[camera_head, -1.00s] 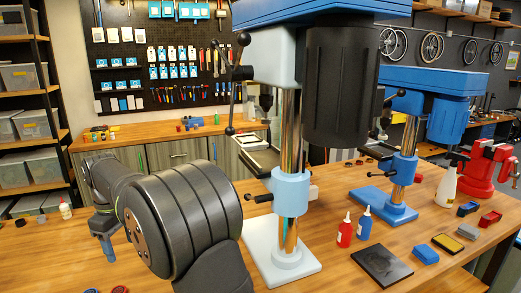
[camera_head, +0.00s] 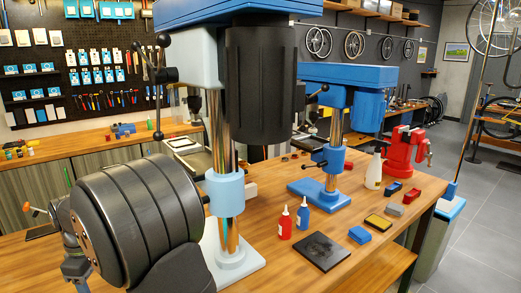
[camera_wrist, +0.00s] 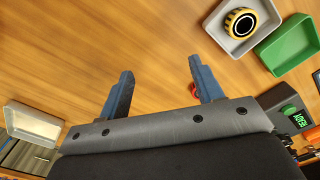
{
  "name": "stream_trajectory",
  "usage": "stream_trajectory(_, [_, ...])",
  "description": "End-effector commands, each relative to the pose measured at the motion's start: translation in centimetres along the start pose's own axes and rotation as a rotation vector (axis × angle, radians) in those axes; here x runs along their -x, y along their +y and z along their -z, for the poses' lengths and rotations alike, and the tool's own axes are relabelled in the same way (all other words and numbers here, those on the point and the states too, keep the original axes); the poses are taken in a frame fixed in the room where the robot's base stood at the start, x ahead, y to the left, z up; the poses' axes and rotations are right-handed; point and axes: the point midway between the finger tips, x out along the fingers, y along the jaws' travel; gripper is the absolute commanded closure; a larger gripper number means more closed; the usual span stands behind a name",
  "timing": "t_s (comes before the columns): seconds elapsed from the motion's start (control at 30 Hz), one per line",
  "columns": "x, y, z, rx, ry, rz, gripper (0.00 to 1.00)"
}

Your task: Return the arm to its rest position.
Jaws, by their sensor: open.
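My gripper (camera_wrist: 162,84) shows in the wrist view with its two blue fingers spread wide apart. Nothing is between the fingers, only bare wooden tabletop (camera_wrist: 150,40) beyond them. A small red thing shows beside the right finger, partly hidden by it. In the head view my dark arm fills the lower left, and the gripper cannot be made out there.
A drill press with a light blue collar (camera_head: 225,193) stands close beside my arm, and a blue one (camera_head: 340,85) behind it. The wrist view shows a grey tray (camera_wrist: 216,28) and green tray (camera_wrist: 290,45).

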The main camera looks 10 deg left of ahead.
Motion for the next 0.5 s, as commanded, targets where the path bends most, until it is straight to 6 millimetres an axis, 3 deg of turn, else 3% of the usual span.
stream_trajectory(0.2, [-2.2, -1.6, 3.1, 0.003, -0.002, 0.001, 0.40])
stream_trajectory(0.5, [-3.3, -2.4, 5.0, 0.001, 0.000, 0.000, 0.40])
